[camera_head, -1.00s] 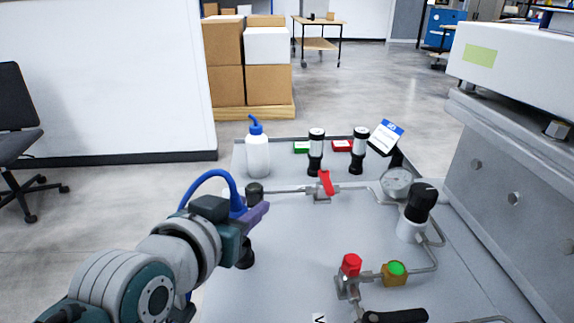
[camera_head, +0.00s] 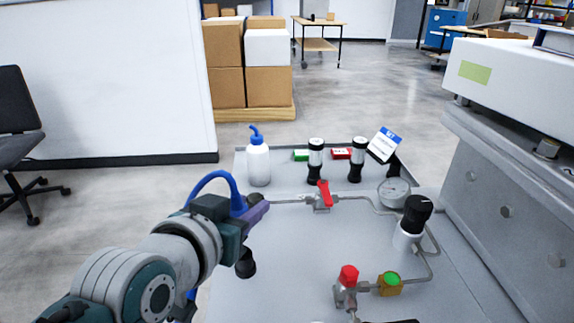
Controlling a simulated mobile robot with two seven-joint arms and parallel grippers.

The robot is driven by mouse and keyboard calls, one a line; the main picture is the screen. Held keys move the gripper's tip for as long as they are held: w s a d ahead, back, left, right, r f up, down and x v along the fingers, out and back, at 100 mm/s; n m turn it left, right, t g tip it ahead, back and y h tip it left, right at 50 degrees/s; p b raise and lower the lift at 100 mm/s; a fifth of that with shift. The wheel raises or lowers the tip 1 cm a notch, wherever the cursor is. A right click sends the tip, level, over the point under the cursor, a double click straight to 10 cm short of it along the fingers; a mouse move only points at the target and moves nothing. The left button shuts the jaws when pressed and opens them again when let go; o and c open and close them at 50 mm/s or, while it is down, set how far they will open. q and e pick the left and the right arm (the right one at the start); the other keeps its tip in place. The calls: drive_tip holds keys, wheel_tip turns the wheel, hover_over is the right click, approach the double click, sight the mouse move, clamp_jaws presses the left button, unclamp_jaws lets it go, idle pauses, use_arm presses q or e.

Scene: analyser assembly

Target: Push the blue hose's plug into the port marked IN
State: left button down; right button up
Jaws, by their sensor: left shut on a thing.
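My left gripper (camera_head: 257,210), with purple fingers, is over the left side of the grey bench panel, at the left end of a thin metal pipe (camera_head: 290,200). It is shut on the blue hose's plug, which the fingers hide. The blue hose (camera_head: 213,177) arches up and over from behind the wrist down to the gripper. No IN marking can be read, and the gripper covers the pipe's left end, so I cannot tell whether plug and port touch. My right gripper is not in view.
A red-handled valve (camera_head: 323,195), a gauge (camera_head: 394,192) and a black knob (camera_head: 417,212) stand along the pipe. A white bottle (camera_head: 258,163) stands behind the gripper. A black round part (camera_head: 245,265) is below it. Red (camera_head: 348,276) and green (camera_head: 391,279) knobs are at front.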

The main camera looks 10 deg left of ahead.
use_arm(q)
drive_tip(key=w+b, duration=0.2)
drive_tip(key=w, duration=0.1)
drive_tip(key=w+a+b, duration=0.1)
drive_tip(key=w+b, duration=0.1)
drive_tip(key=w, duration=0.2)
drive_tip(key=w+a+b, duration=0.1)
drive_tip(key=w+b, duration=0.1)
drive_tip(key=w, duration=0.1)
drive_tip(key=shift+w+a+r+b, duration=0.1)
drive_tip(key=shift+w+r+b, duration=0.05)
drive_tip(key=shift+r+b, duration=0.15)
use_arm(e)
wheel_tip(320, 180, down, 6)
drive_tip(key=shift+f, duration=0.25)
use_arm(q)
drive_tip(key=shift+w+a+f+b, duration=0.1)
drive_tip(key=shift+w+f+b, duration=0.15)
drive_tip(key=shift+w+b, duration=0.55)
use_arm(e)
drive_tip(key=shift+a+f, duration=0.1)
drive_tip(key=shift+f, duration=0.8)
use_arm(q)
drive_tip(key=shift+s, duration=0.15)
drive_tip(key=shift+f, duration=0.1)
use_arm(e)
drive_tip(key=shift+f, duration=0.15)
